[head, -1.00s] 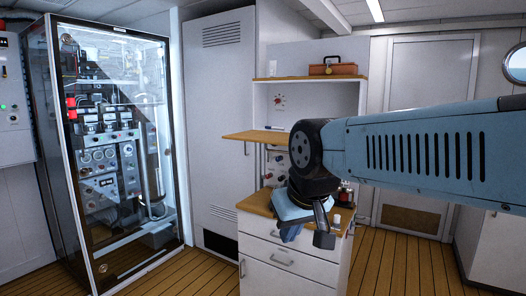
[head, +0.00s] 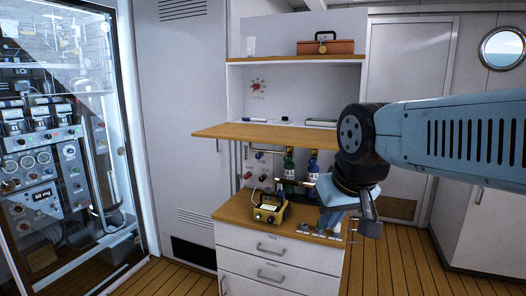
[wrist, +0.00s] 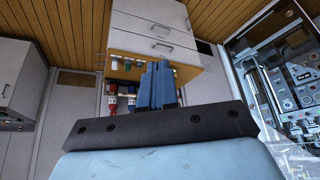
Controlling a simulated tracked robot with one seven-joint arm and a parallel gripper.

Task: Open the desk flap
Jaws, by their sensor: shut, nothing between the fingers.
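The desk flap (head: 270,135) is a wooden board standing out level from the white cabinet, above the lower counter, in the head view. I cannot make out the flap in the wrist view.
A brown case (head: 326,47) sits on the top shelf. Drawers (head: 270,247) are below. A glass-fronted rack (head: 60,150) stands left. Wooden floor (head: 395,260) is clear at right.

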